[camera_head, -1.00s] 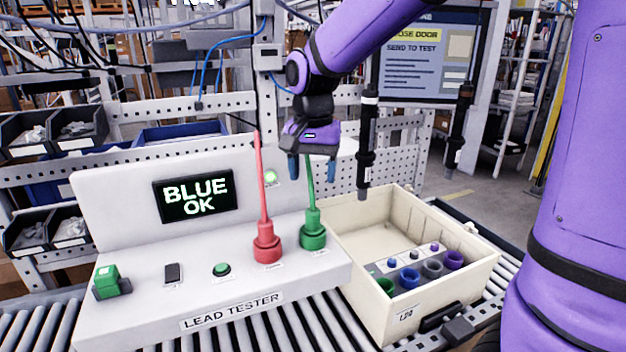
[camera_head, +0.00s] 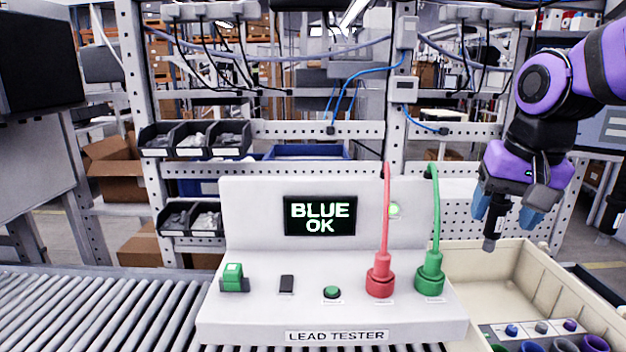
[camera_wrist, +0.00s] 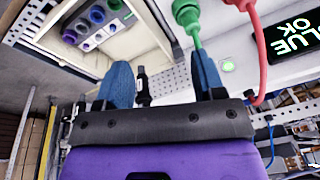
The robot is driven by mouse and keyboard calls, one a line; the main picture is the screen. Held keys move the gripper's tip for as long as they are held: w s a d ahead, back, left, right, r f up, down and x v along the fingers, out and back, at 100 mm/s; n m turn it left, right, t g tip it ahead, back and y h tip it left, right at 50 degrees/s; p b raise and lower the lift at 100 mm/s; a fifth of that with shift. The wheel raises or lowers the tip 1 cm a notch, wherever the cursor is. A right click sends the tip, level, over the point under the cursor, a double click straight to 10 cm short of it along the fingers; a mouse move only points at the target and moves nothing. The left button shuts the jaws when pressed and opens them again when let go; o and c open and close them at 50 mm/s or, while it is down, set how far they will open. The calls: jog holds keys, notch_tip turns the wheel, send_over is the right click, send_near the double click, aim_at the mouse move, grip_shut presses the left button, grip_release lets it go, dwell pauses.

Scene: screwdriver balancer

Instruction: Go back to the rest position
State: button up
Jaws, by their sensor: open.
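My gripper (camera_head: 511,217) is in the right part of the head view, raised over the back of the cream box (camera_head: 500,262). Its blue fingertips are apart with nothing between them; the wrist view also shows the open fingers (camera_wrist: 165,80). The lead tester (camera_head: 250,312) stands to the left on the rollers. Its screen (camera_head: 320,215) reads "BLUE OK". A red plug (camera_head: 380,278) and a green plug (camera_head: 430,275) stand upright on it with their leads rising. The green plug (camera_wrist: 187,14) shows near one finger in the wrist view.
The cream box holds several coloured sockets (camera_head: 565,345), partly cut off by the frame. A black hanging tool (camera_head: 493,222) is close by my gripper. A perforated rack with bins (camera_head: 190,140) stands behind. The roller conveyor (camera_head: 90,310) at left is clear.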

jog(key=s+d+n+t, duration=0.2)
jog(key=s+n+t, duration=0.1)
jog(key=s, duration=0.8)
jog(key=shift+d+r+n, duration=0.15)
jog(key=shift+d+n, duration=0.15)
jog(key=shift+d, duration=0.05)
jog(key=shift+s, duration=0.1)
dwell(0.9)
